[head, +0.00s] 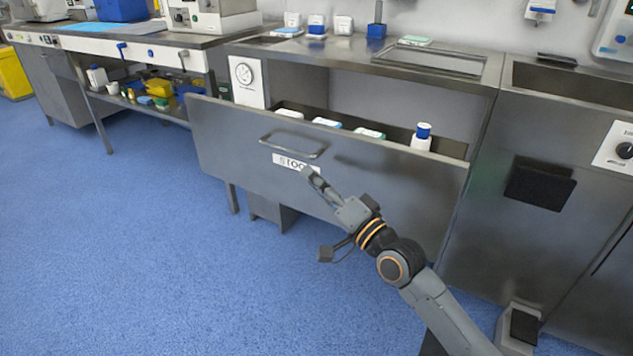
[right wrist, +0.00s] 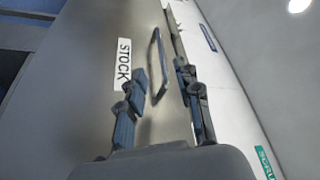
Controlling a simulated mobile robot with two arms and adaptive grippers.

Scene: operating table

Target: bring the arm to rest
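My right gripper (head: 316,184) is in front of the grey steel drawer front, just below the bar handle (head: 293,146), and covers part of the STOCK label (head: 284,161). In the right wrist view my right gripper (right wrist: 166,92) has its two dark fingers spread apart with nothing held between them. The handle shows ahead, between the finger lines, and the STOCK label (right wrist: 123,64) is at the left. I cannot tell how small the gap to the handle is. The right arm reaches up from the lower right. My left gripper is not in view.
A sink unit (head: 560,130) stands at the right. The blue floor (head: 150,250) is clear at the left.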

